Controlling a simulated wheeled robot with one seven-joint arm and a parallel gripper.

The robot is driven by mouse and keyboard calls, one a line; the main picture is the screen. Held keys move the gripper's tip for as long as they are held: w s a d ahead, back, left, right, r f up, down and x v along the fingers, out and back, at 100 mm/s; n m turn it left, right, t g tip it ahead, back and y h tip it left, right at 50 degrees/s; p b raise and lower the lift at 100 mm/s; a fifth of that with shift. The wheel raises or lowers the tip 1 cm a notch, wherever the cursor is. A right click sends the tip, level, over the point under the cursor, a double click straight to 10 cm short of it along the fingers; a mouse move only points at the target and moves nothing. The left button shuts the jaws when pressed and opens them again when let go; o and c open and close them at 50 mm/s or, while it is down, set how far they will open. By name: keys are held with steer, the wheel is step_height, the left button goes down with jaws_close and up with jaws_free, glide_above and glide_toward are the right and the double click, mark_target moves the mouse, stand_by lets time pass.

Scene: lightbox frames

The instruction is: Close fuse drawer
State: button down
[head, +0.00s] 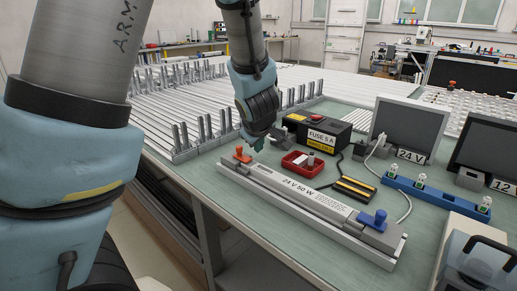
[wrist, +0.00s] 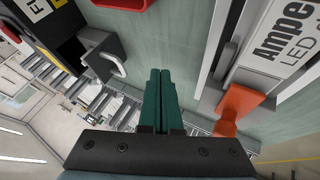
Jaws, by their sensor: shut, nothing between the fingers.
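The fuse box (head: 318,133) is a black case labelled "FUSE 5 A" with a red part on top, behind the red tray in the head view. In the wrist view the box (wrist: 62,38) is at the upper left. Its drawer (wrist: 103,58) has a grey front with a metal loop handle (wrist: 112,65) and appears to stand out from the case. My gripper (head: 260,143) is shut and empty, in front of the drawer side of the box. In the wrist view its green fingers (wrist: 160,95) are together, to the right of the handle and apart from it.
A red tray (head: 301,168) holds small parts beside the box. A long "24 V 50 W" lamp bar (head: 300,195) lies in front, with an orange clamp (head: 242,155) near my gripper and a blue one (head: 374,219). Metal rails (head: 190,105) with upright posts lie behind.

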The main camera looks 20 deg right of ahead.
mark_target(280, 131)
steer(key=shift+w+d+r+p, duration=0.2)
steer(key=shift+w+d+p, duration=0.1)
steer(key=shift+d+p, duration=0.25)
steer(key=shift+w+d+r+p, duration=0.2)
steer(key=shift+w+d+p, duration=0.1)
steer(key=shift+d+p, duration=0.25)
steer(key=shift+w+d, duration=0.35)
steer(key=shift+d, duration=0.25)
steer(key=shift+d, duration=0.1)
steer(key=shift+w+d+r+p, duration=0.2)
steer(key=shift+d+p, duration=0.1)
steer(key=shift+p, duration=0.3)
steer(key=w+d+p, duration=0.1)
steer(key=d+p, duration=0.1)
steer(key=w+d+p, duration=0.1)
steer(key=d+p, duration=0.1)
steer(key=shift+w+d+p, duration=0.2)
steer(key=shift+p, duration=0.1)
steer(key=shift+w+d+f+p, duration=0.15)
steer(key=shift+d+p, duration=0.15)
steer(key=shift+d, duration=0.3)
